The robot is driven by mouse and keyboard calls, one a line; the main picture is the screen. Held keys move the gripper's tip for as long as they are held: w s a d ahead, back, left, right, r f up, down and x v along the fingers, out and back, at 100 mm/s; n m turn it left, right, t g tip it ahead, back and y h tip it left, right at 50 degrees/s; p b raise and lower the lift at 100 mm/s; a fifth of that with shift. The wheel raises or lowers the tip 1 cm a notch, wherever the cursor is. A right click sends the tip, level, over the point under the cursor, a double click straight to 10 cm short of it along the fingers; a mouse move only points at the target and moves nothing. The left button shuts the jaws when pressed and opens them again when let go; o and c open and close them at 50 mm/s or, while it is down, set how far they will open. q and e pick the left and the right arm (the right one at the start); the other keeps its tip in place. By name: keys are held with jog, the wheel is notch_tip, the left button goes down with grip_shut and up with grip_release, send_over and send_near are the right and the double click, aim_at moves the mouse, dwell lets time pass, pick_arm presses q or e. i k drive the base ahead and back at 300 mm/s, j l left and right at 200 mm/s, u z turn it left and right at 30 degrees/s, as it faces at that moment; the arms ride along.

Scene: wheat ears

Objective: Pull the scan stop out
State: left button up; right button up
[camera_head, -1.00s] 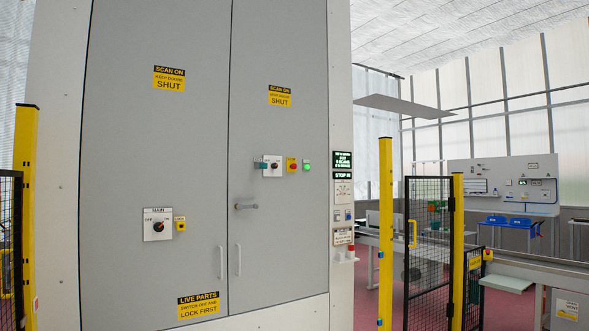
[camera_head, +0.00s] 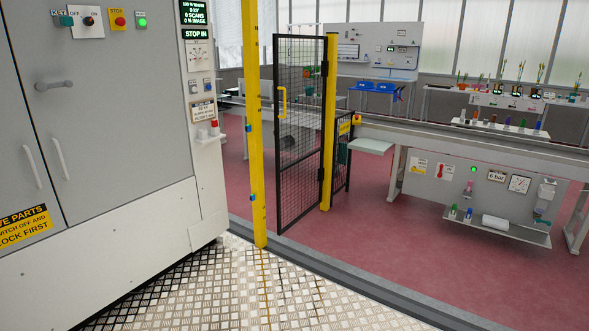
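The scan stop, a red mushroom button on a yellow plate (camera_head: 119,21), is at the top left on the grey cabinet door (camera_head: 110,130). A glowing green lamp (camera_head: 142,21) sits just right of it, and a key switch plate (camera_head: 82,22) just left. A display on the cabinet's side strip has a sign reading "STOP IN" (camera_head: 196,34) under it. Neither of my grippers is in view.
A yellow post (camera_head: 254,130) and a black mesh gate (camera_head: 300,130) stand right of the cabinet. A grey sill (camera_head: 330,272) borders the checker-plate floor (camera_head: 250,290). A bench with gauges (camera_head: 480,180) stands on the red floor beyond. The checker-plate floor before the cabinet is clear.

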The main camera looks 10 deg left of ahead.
aim_at(120, 21)
jog(key=i+j, duration=0.25)
jog(key=i, duration=0.25)
jog(key=i+j, duration=0.25)
jog(key=i, duration=0.3)
jog(key=i+j, duration=0.25)
jog(key=i, duration=0.25)
jog(key=i+j+z, duration=0.1)
jog(key=i+j, duration=0.2)
jog(key=i, duration=0.2)
